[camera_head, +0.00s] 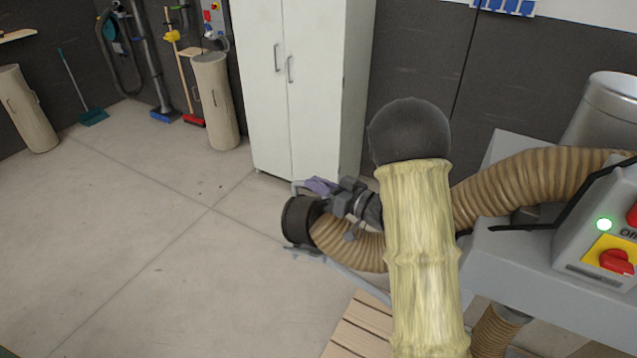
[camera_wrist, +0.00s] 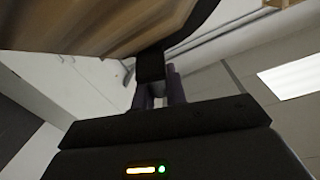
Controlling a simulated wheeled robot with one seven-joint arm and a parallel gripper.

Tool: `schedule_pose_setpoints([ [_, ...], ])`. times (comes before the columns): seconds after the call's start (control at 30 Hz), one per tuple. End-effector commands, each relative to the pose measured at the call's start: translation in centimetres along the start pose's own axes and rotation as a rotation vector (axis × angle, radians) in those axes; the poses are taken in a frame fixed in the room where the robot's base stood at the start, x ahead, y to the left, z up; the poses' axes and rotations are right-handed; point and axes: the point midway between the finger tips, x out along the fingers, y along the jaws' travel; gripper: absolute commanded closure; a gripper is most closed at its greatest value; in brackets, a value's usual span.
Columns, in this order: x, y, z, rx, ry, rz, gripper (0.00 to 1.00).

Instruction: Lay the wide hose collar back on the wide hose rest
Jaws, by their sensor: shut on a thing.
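The wide hose collar (camera_head: 299,220) is a dark ring on the end of a ribbed tan hose (camera_head: 350,246), in the middle of the head view. My gripper (camera_head: 321,186) reaches it from the right, with purple fingers at its upper side. In the wrist view my gripper (camera_wrist: 160,88) is shut on a dark tab of the collar (camera_wrist: 151,62), with the tan hose (camera_wrist: 90,28) above. A grey bracket (camera_head: 302,251), seemingly the wide hose rest, shows below the collar. I cannot tell whether they touch. My sleeved arm hides part of the hose.
A grey machine with a switch box (camera_head: 605,235) stands at the right. Wooden slats (camera_head: 358,328) lie below the hose. A white cabinet (camera_head: 300,80) stands behind.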

Motion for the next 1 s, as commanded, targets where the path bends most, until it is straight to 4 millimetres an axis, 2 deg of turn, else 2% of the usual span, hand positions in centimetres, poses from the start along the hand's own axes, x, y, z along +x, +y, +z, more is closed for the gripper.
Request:
schedule_pose_setpoints([
  [0.1,0.0,0.4,1.1,0.000,0.002,0.000,1.00],
  [0.3,0.1,0.6,2.0,-0.001,0.002,0.000,1.00],
  [0.83,0.1,0.6,2.0,-0.001,0.002,-0.001,1.00],
  [0.87,0.1,0.6,2.0,-0.001,0.002,-0.001,0.85],
  [0.9,0.1,0.6,2.0,-0.001,0.002,-0.001,0.77],
  [1.0,0.1,0.6,2.0,-0.001,0.001,0.000,0.61],
])
